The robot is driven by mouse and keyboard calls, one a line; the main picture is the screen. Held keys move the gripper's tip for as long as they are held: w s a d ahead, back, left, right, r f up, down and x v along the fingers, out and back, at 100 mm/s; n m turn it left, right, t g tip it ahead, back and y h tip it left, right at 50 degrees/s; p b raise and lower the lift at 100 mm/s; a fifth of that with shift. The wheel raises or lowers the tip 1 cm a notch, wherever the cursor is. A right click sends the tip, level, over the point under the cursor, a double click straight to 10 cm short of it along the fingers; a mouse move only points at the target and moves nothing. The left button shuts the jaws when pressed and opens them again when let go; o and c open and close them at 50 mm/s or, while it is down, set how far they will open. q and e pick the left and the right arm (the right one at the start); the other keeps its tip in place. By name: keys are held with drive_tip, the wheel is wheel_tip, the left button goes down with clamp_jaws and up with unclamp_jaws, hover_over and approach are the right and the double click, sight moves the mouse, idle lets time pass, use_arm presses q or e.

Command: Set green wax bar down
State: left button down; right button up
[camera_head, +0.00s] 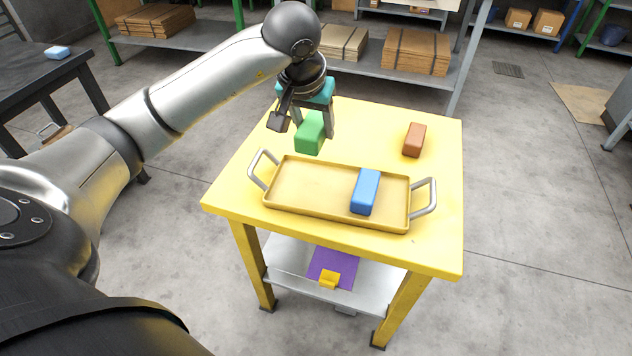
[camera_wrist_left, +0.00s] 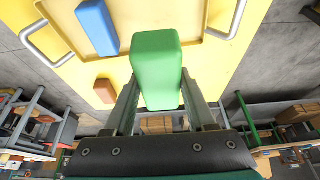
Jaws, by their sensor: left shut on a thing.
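The green wax bar (camera_head: 310,134) is held between the fingers of my left gripper (camera_head: 314,118), above the back left part of the yellow table (camera_head: 235,190), behind the tray. In the left wrist view the green bar (camera_wrist_left: 157,68) sits between the two fingers (camera_wrist_left: 158,100). The yellow tray (camera_head: 310,199) with two grey handles lies on the table. A blue bar (camera_head: 365,191) lies in its right half. It also shows in the left wrist view (camera_wrist_left: 97,27). My right gripper is not in view.
A brown bar (camera_head: 414,140) lies on the table behind the tray, to the right. A lower shelf (camera_head: 285,262) holds a purple sheet (camera_head: 333,265) and a small yellow item (camera_head: 329,280). A dark table (camera_head: 60,88) stands at the left. The tray's left half is clear.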

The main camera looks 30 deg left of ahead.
use_arm(q)
drive_tip(key=b, duration=0.3)
hover_over(317, 183)
drive_tip(key=s, duration=0.1)
drive_tip(key=f, duration=0.9)
drive_tip(key=shift+s+d, duration=0.15)
drive_tip(key=shift+s, duration=0.05)
drive_tip(key=shift+f+b, duration=0.7)
drive_tip(key=shift+f, duration=1.55)
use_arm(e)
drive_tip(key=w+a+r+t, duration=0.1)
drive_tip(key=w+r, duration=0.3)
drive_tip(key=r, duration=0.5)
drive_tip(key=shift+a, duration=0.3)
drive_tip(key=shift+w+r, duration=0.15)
use_arm(q)
drive_tip(key=shift+f, duration=0.15)
drive_tip(key=shift+c, duration=1.1)
unclamp_jaws()
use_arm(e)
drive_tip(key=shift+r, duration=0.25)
